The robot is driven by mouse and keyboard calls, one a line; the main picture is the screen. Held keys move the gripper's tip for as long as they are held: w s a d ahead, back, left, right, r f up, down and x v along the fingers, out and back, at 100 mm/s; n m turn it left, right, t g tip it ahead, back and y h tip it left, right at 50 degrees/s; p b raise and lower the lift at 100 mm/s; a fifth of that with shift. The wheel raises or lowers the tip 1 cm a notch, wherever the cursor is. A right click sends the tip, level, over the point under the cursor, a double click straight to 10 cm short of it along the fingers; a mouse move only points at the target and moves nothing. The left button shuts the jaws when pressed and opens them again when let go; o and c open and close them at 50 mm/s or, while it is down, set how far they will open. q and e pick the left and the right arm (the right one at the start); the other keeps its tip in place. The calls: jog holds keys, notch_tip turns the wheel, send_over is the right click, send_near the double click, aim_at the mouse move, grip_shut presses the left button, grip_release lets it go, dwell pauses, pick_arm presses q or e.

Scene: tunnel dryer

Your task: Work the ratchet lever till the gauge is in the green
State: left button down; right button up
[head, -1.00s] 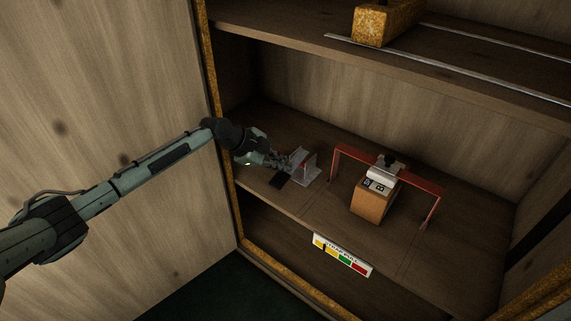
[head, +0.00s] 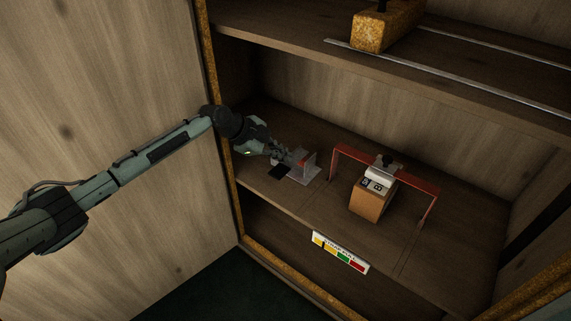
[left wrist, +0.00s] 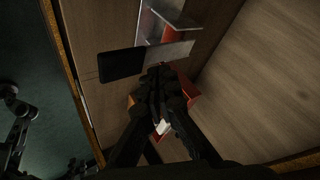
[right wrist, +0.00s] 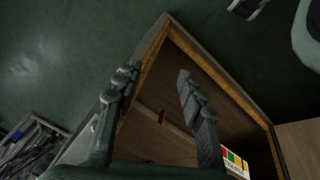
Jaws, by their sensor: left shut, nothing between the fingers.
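A grey metal bracket (head: 308,166) with a flat black plate (head: 281,172) stands on the middle shelf. I cannot tell for sure whether this is the ratchet lever. My left gripper (head: 291,158) is shut and empty, close beside the bracket; contact is unclear. In the left wrist view, the black plate (left wrist: 122,64) and grey bracket (left wrist: 178,16) lie just beyond the dark fingers (left wrist: 160,78). The gauge strip (head: 340,253), yellow, green and red, is on the shelf's front edge, with a dark mark in the yellow. My right gripper (right wrist: 157,78) is open and empty, away from the shelf.
A red arch (head: 385,167) spans a wooden block (head: 370,200) with a pale device on top, right of the bracket. A yellowish block (head: 385,28) sits by metal rails on the upper shelf. A wooden wall (head: 100,90) is at left.

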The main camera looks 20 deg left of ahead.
aim_at(284, 165)
pick_arm(q)
jog(key=shift+w+r+p, duration=0.15)
jog(key=shift+r+p, duration=1.5)
jog(key=shift+r, duration=0.9)
jog(key=shift+f, duration=0.1)
